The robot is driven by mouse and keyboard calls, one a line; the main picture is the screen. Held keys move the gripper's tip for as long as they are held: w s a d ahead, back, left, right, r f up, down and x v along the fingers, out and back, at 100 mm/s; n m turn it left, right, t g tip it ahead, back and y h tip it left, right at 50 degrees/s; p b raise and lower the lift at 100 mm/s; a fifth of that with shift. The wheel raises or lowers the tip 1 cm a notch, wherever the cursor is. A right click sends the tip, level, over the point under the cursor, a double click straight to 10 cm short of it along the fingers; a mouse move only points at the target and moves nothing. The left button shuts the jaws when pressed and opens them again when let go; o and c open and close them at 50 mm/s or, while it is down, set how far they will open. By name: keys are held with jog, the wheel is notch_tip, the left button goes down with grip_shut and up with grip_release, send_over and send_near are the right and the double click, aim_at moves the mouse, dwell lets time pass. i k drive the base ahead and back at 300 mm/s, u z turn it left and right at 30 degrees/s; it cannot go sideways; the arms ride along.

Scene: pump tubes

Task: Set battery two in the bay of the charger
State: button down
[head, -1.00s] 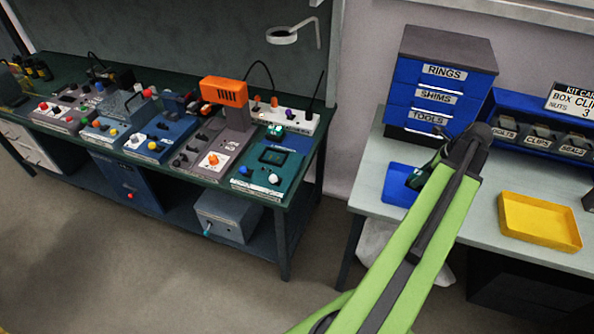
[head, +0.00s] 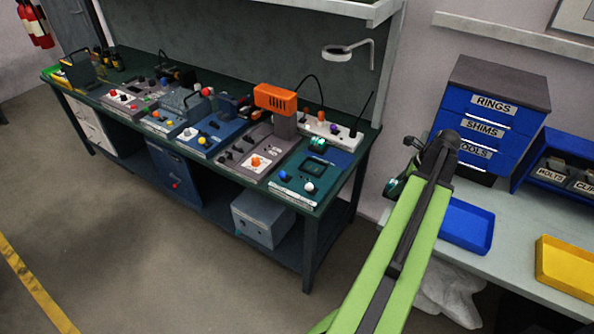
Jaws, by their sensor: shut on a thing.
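My gripper (head: 404,178) is at the end of my green arm, right of the bench, and mostly hidden behind the arm. It is shut on a dark block with a green part (head: 393,188), apparently a battery; no number on it is readable. The block is held in the air left of the blue tray (head: 466,228). I cannot tell for sure which device is the charger. A teal unit (head: 290,197) with a dark square recess sits at the bench's right end. A small teal block (head: 318,144) stands behind it.
The dark green bench (head: 336,190) carries a row of devices, including an orange-topped one (head: 275,98). A magnifier ring (head: 337,53) overhangs it. A yellow tray (head: 566,266) and blue drawers (head: 487,125) are on the right table. The floor before the bench is clear.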

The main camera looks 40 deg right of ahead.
aim_at(313, 168)
jog(key=u, duration=0.05)
jog(key=i, duration=1)
